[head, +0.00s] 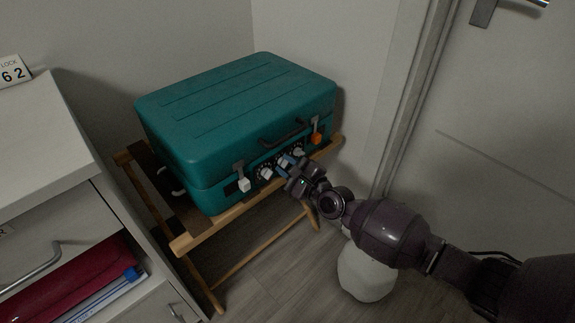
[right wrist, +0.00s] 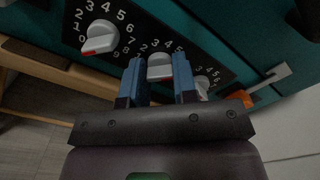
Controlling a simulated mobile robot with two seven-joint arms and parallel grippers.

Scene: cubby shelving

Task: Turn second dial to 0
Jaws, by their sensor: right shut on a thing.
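A teal case (head: 235,120) has a row of white dials on a black numbered panel along its front. The middle, second dial (right wrist: 160,66) sits between the two blue fingers of my right gripper (right wrist: 158,80). The right gripper is shut on this dial; in the head view it also shows at the panel (head: 287,167). The first dial (right wrist: 101,38) is to the left, with its red tip toward the lower left near the 0. A third dial (right wrist: 202,85) is partly hidden behind the right finger. I cannot read the second dial's setting. My left gripper is out of view.
The case rests on a wooden folding stand (head: 205,233). A white latch (head: 244,184) and an orange latch (head: 316,137) flank the panel, with a dark handle (head: 284,133) above.

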